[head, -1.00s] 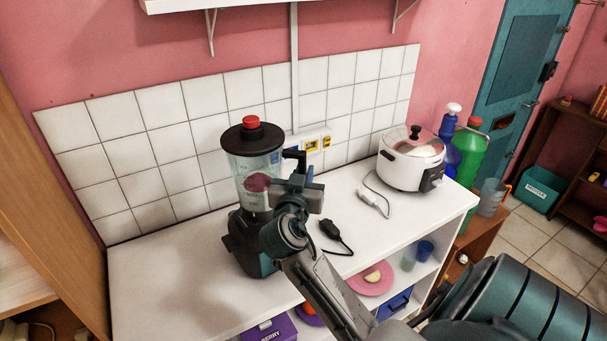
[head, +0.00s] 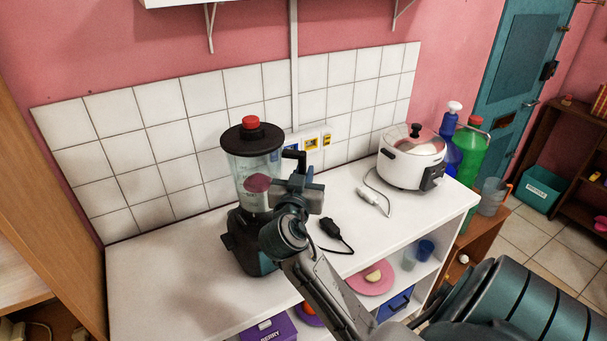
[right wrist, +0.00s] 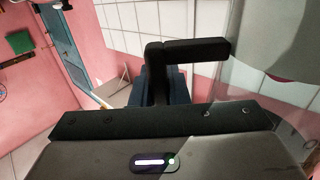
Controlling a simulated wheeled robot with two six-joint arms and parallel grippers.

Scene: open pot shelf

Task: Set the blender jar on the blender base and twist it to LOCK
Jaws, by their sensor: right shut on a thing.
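The blender jar (head: 243,172) is clear with a black lid and a red cap, and something dark pink shows at its side. It stands upright over the dark blender base (head: 243,243) on the white counter. My right gripper (head: 297,183) is shut on the jar's black handle at the jar's right side. The right wrist view shows the handle (right wrist: 195,49) rising in front of the gripper, with the clear jar wall (right wrist: 275,50) at the right. My arm hides part of the base. I cannot tell whether the jar is fully seated or its lock position. My left gripper is out of view.
A white rice cooker (head: 408,165) stands at the counter's right end with its cable in front. A black plug (head: 333,230) lies right of the base. Wall sockets (head: 312,144) are behind. The counter's left part (head: 165,275) is clear.

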